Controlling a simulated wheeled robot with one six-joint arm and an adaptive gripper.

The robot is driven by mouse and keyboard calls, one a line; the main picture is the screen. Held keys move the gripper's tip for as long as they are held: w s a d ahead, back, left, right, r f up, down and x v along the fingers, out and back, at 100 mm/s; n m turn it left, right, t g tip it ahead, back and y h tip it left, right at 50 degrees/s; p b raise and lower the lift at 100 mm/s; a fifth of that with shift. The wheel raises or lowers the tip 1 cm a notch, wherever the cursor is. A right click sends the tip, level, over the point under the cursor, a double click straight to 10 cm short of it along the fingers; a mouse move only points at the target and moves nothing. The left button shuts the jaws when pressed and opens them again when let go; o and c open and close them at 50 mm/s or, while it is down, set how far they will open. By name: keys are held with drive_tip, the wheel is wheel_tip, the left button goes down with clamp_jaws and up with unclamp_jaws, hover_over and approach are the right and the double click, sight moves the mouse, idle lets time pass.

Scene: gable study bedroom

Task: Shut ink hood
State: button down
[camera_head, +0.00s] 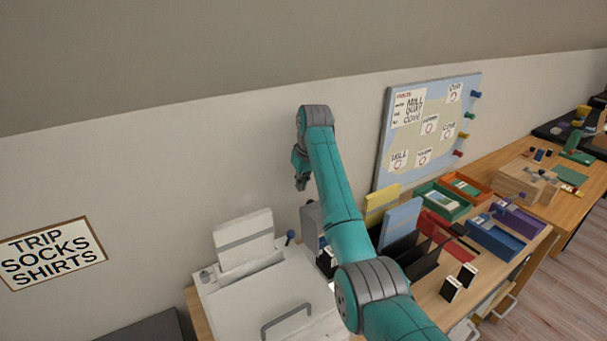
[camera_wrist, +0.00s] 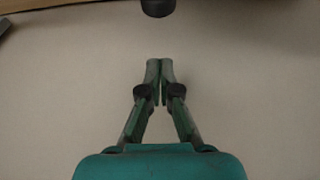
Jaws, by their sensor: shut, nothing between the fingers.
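A white printer (camera_head: 270,295) stands at the lower middle of the head view, with a handle (camera_head: 286,318) on its top. A pale upright panel (camera_head: 243,238) with a grey band stands at its back. A grey upright piece (camera_head: 311,224) shows behind its right side, partly hidden by my arm. I cannot tell for sure which part is the ink hood. My gripper (camera_head: 302,184) hangs above the printer near the wall, apart from these parts. In the wrist view my gripper (camera_wrist: 160,68) is shut and empty over a plain pale surface.
A dark round knob (camera_wrist: 157,7) shows at the top of the wrist view. A small blue knob (camera_head: 290,236) is beside the panel. To the right, folders, trays (camera_head: 494,240) and small boxes crowd the desk. A notice board (camera_head: 425,128) hangs on the wall.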

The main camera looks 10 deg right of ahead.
drive_tip(key=s, duration=0.2)
drive_tip(key=s+d+f, duration=0.1)
drive_tip(key=shift+s, duration=0.25)
idle(0.7)
drive_tip(key=shift+s+d+r+t, duration=0.1)
drive_tip(key=shift+s+t, duration=0.2)
drive_tip(key=shift+t, duration=0.3)
